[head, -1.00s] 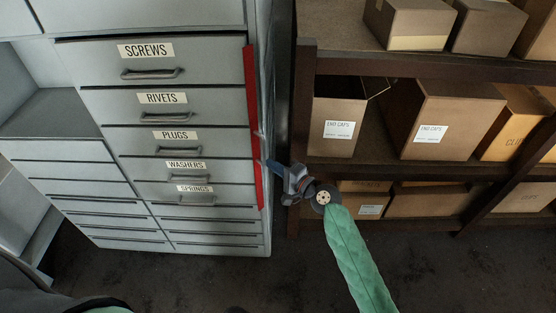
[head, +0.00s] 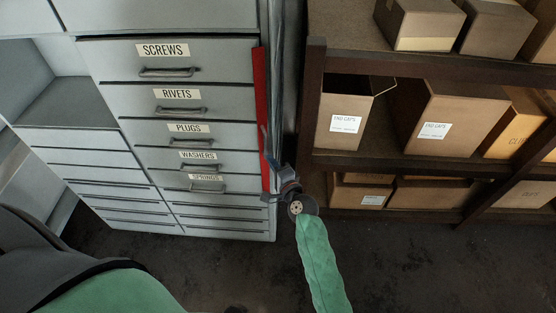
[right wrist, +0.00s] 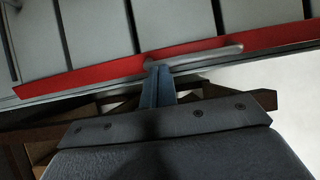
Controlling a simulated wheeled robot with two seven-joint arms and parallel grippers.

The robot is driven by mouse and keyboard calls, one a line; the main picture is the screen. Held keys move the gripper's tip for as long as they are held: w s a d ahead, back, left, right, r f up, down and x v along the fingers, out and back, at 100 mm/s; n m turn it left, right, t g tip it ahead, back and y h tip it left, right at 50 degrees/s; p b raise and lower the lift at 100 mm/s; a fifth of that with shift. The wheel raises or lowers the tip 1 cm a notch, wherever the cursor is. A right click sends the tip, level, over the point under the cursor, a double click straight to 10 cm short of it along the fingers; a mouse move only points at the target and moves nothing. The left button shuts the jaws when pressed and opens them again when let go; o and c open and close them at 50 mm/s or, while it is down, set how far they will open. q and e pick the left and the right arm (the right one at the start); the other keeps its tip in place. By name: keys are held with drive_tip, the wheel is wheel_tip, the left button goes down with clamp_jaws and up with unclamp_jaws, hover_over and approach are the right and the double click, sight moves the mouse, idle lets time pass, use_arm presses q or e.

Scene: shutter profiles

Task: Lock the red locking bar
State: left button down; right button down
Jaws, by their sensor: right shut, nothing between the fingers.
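The red locking bar (head: 260,100) stands upright along the right edge of the grey drawer cabinet's front. In the right wrist view, the red bar (right wrist: 100,72) crosses the picture, with a grey rod-like handle (right wrist: 205,56) along it. My right gripper (head: 265,135) is shut and empty at the lower part of the bar. In the right wrist view, its blue fingers (right wrist: 157,70) reach the handle's left end and overlap it; I cannot tell whether they touch. Whether the bar is locked is not clear. My left gripper is out of view.
The drawers, labelled from screws (head: 162,50) to springs (head: 206,178), look closed. A dark wooden shelf (head: 400,162) with cardboard boxes (head: 345,115) stands close on the right, behind a narrow gap. The dark floor (head: 410,265) in front is clear.

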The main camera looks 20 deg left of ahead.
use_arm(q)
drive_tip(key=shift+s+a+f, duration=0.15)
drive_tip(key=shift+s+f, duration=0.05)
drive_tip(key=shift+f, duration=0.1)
use_arm(e)
drive_tip(key=shift+s+a, duration=0.2)
drive_tip(key=shift+a, duration=0.3)
drive_tip(key=shift+s+a, duration=0.15)
drive_tip(key=shift+a, duration=0.45)
